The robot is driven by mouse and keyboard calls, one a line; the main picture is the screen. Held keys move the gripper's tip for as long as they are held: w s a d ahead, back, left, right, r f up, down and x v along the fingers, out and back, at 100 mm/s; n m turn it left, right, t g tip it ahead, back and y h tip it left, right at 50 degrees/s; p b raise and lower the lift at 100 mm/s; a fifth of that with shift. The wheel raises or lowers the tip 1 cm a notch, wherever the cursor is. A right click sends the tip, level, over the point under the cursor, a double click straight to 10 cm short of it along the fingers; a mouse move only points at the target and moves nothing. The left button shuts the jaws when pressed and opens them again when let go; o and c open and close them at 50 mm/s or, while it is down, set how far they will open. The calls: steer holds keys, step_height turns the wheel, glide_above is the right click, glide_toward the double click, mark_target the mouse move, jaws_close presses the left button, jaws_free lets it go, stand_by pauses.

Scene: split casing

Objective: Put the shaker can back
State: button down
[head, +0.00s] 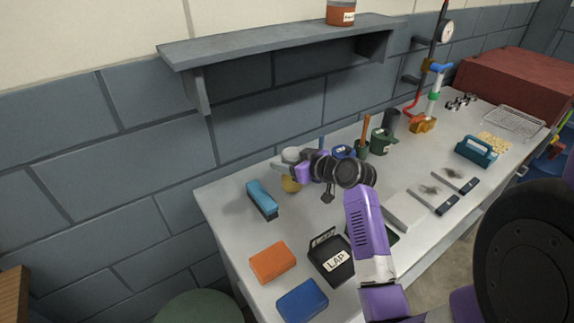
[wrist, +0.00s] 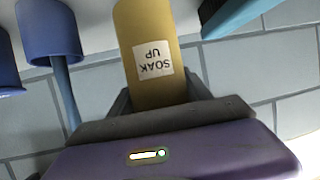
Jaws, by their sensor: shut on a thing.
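The shaker can is yellow, with a white label reading SOAK UP that appears upside down in the wrist view (wrist: 150,28). My gripper (wrist: 160,92) is shut on it, one finger at each side. In the head view the can's yellow lower part (head: 291,186) shows under my gripper (head: 287,168), near the back of the bench, with a pale grey rounded top above. The jaws hide its middle. I cannot tell whether its base touches the bench.
A wall shelf (head: 270,43) holds a red-brown jar (head: 341,13). On the grey bench (head: 225,205), a blue brush (head: 262,199), an orange block (head: 272,262), a black LAP bin (head: 331,262) and a blue block (head: 302,301) stand near the can and arm.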

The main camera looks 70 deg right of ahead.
steer(key=shift+f, duration=0.85)
steer(key=shift+f, duration=0.15)
steer(key=shift+c, duration=2.3)
jaws_free()
steer(key=shift+r, duration=0.2)
steer(key=b+v, duration=0.1)
steer(key=v, duration=1.1)
steer(key=shift+b, duration=0.3)
steer(key=shift+a, duration=0.1)
